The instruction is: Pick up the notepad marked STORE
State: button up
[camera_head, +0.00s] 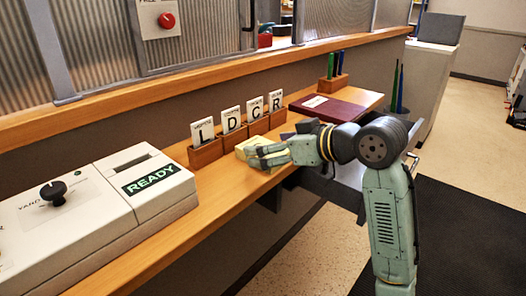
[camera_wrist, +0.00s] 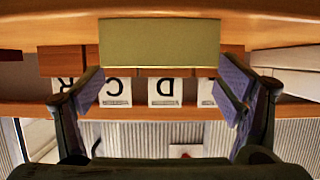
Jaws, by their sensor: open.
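A yellow-olive block (camera_head: 243,148), which looks like a notepad, lies on the wooden counter in front of the card holders. It also shows in the wrist view (camera_wrist: 160,42) as a plain olive rectangle. No STORE marking is readable on it. My gripper (camera_head: 266,155) is at the notepad's right side in the head view and hides part of it. In the wrist view my gripper (camera_wrist: 162,88) is open, its two padded fingers spread to either side with the notepad beyond them. I see nothing held, and cannot tell whether a finger touches the notepad.
Wooden holders (camera_head: 206,153) with cards lettered L, D, C and R stand behind the notepad. A console with a READY sign (camera_head: 153,178) fills the counter's left. A dark red book (camera_head: 328,108) and a pen block (camera_head: 332,86) lie to the right. The counter is narrow.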

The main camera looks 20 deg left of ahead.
jog(key=shift+x, duration=1.85)
jog(key=c, duration=1.4)
jog(key=shift+r, duration=0.1)
